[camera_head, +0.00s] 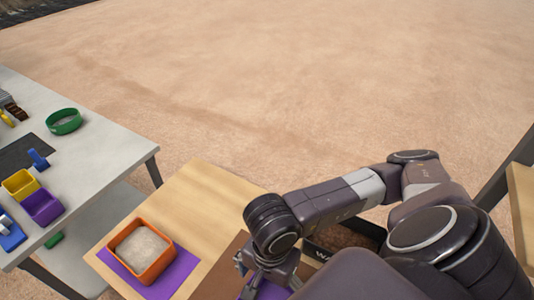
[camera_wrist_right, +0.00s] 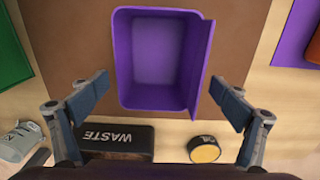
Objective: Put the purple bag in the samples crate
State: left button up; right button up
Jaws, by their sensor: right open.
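An open-topped, box-like purple bag (camera_wrist_right: 158,60) stands on a brown mat (camera_wrist_right: 233,40) in the right wrist view. My right gripper (camera_wrist_right: 163,95) is open, with one finger on each side of the bag's near part and gaps to its walls. In the head view my right gripper (camera_head: 262,275) points down at the table's front, and a bit of purple shows by it. Another purple container (camera_head: 42,207) stands on the grey table at left. I cannot identify the samples crate in either view. My left gripper is not in view.
An orange box of sandy material (camera_head: 142,250) stands on a purple mat (camera_head: 184,268) on the wooden table. A black WASTE box (camera_wrist_right: 118,138) and a round yellow-topped object (camera_wrist_right: 205,152) are close to the right gripper. The grey table (camera_head: 95,160) holds a green ring (camera_head: 64,122) and a yellow container (camera_head: 20,184).

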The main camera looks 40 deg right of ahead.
aim_at(273, 297)
jog(key=shift+f+b, duration=0.3)
jog(key=shift+f, duration=0.35)
jog(key=f, duration=0.1)
jog(key=f+p, duration=0.1)
jog(key=f, duration=0.1)
jog(key=f+p, duration=0.1)
jog(key=shift+s+d+f, duration=0.15)
jog(key=shift+s+d, duration=0.1)
jog(key=shift+s, duration=0.05)
jog(key=shift+w+f, duration=0.1)
jog(key=shift+f, duration=0.3)
jog(key=shift+c, duration=0.3)
jog(key=c, duration=1.2)
jog(key=shift+c, duration=0.2)
